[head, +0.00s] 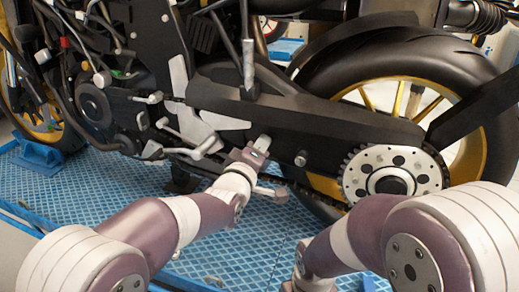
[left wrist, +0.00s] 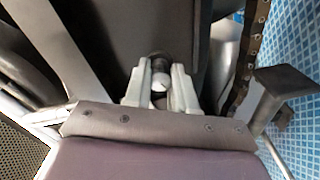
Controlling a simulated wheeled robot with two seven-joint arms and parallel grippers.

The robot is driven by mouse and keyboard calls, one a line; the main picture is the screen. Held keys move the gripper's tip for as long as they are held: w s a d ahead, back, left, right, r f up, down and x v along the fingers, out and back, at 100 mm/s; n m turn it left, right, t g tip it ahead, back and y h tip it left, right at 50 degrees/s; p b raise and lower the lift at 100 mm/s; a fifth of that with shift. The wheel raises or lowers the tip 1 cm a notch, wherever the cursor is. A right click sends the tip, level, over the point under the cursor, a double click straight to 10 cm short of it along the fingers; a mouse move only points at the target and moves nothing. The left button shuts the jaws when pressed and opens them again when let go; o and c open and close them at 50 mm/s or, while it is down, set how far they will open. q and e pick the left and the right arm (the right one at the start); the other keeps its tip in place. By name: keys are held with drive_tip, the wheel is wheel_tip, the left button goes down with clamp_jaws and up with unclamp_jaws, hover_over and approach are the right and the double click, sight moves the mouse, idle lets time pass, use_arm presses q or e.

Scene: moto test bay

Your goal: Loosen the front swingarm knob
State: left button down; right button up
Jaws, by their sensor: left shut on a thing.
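The black swingarm (head: 350,133) runs along the motorcycle's side to the rear wheel. My left gripper (head: 262,143) is at its lower front part, shut on the front swingarm knob. In the left wrist view the front swingarm knob (left wrist: 161,78) is a small cylinder with a pale end, between the two light fingers of my left gripper (left wrist: 160,90). In the head view the gripper mostly hides this knob. A second knob (head: 301,158) sticks out of the swingarm to the right, apart from the gripper.
The rear sprocket (head: 393,173) and rear tyre (head: 420,65) are to the right. Footpeg and lever parts (head: 200,143) stick out just left of my left gripper. The blue mat (head: 85,195) lies below. My right arm fills the lower right.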

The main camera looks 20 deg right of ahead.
use_arm(q)
drive_tip(key=shift+r, duration=0.3)
drive_tip(key=c, duration=1)
unclamp_jaws()
drive_tip(key=shift+c, duration=0.2)
drive_tip(key=shift+o, duration=0.6)
drive_tip(key=shift+f, duration=0.2)
drive_tip(key=b+v, duration=0.2)
drive_tip(key=v, duration=1)
drive_tip(key=shift+s+a, duration=0.25)
drive_tip(key=shift+s, duration=0.05)
